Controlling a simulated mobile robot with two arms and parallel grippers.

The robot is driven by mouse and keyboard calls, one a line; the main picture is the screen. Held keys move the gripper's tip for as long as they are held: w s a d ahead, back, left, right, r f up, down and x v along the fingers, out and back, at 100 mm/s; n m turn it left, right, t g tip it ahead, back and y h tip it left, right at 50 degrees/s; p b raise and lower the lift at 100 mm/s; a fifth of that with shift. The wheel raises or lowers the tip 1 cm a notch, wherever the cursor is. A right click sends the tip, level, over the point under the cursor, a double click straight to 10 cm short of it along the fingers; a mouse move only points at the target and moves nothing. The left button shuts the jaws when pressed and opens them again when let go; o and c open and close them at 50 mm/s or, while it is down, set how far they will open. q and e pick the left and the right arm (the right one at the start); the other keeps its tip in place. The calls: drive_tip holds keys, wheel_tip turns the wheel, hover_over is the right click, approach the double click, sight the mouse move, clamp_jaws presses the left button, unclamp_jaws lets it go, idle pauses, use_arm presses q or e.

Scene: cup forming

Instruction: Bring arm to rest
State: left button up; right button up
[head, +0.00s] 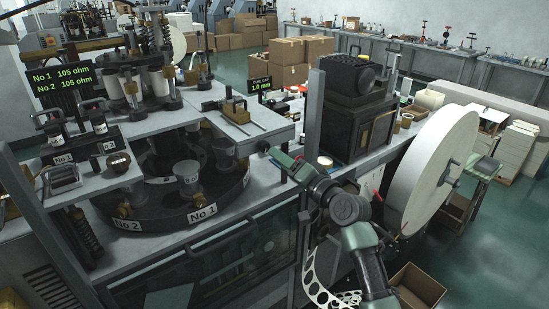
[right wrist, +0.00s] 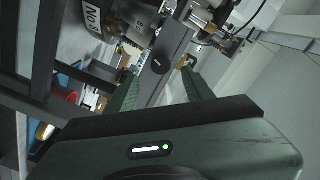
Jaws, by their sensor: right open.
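My right arm (head: 345,207) comes in from the lower right and bends up and to the left across the front of the machine. My right gripper (head: 272,151) is at its end, near the edge of the machine's grey top. In the right wrist view its two green fingers (right wrist: 160,92) stand apart with nothing between them. A grey machine bar with a round dark knob (right wrist: 160,65) shows beyond the fingers; I cannot tell its distance. My left gripper is not in view.
The turntable (head: 170,205) with the No 1 and No 2 labels is left of the arm. A dark box-shaped unit (head: 358,115) and a large white paper reel (head: 435,170) stand to the right. An open carton (head: 420,283) is on the floor at lower right.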

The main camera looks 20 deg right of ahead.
drive_tip(key=shift+s+d, duration=0.15)
drive_tip(key=shift+s, duration=0.35)
